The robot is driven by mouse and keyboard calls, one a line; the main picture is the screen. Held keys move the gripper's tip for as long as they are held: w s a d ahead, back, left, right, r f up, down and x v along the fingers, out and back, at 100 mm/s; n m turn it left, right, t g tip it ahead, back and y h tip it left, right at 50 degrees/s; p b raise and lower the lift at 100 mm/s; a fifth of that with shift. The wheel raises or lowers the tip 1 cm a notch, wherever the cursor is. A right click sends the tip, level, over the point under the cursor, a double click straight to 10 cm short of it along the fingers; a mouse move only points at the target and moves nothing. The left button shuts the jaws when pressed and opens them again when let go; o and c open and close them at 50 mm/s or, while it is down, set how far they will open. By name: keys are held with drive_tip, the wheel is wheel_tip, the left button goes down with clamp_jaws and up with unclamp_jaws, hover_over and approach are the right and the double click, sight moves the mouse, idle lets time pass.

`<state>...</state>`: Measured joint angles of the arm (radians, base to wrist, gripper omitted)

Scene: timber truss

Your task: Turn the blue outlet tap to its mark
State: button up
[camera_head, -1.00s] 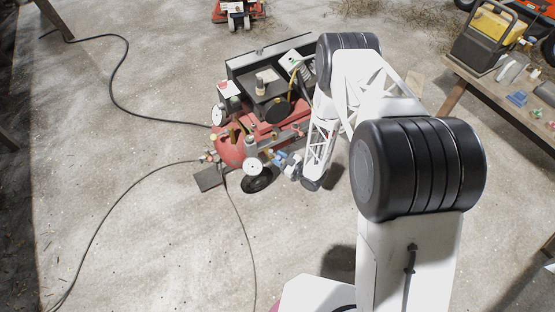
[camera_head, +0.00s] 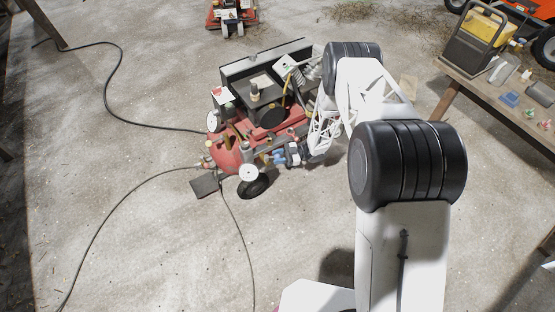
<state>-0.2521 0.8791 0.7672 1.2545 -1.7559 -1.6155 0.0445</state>
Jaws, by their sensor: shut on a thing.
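The red air compressor (camera_head: 225,160) stands on the concrete floor left of my arm. The blue outlet tap (camera_head: 278,158) shows as a small blue patch on its near right side. My gripper (camera_head: 285,157) is at the tap, coming in from the right, and is shut on it. The fingers are small here and partly merge with the tap, so their exact grip is hard to see. The tap's mark and the angle of its handle cannot be made out.
A round white gauge (camera_head: 249,173) and a black wheel (camera_head: 253,187) are close to my gripper. Dark hoses (camera_head: 110,205) run across the floor. A workbench (camera_head: 480,85) with a yellow-black machine (camera_head: 477,40) stands at the right.

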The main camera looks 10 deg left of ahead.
drive_tip(key=shift+w+a+n+g+h, duration=0.1)
drive_tip(key=shift+w+n+g+h, duration=0.1)
drive_tip(key=shift+n+g+h, duration=0.3)
drive_tip(key=shift+w+a+n+g+h, duration=0.1)
drive_tip(key=shift+w+n+g+h, duration=0.1)
drive_tip(key=shift+n+g, duration=0.35)
drive_tip(key=shift+g, duration=0.35)
drive_tip(key=o, duration=0.9)
drive_tip(key=shift+d, duration=0.15)
drive_tip(key=shift+v, duration=3.8)
drive_tip(key=shift+r, duration=0.15)
drive_tip(key=shift+o, duration=0.5)
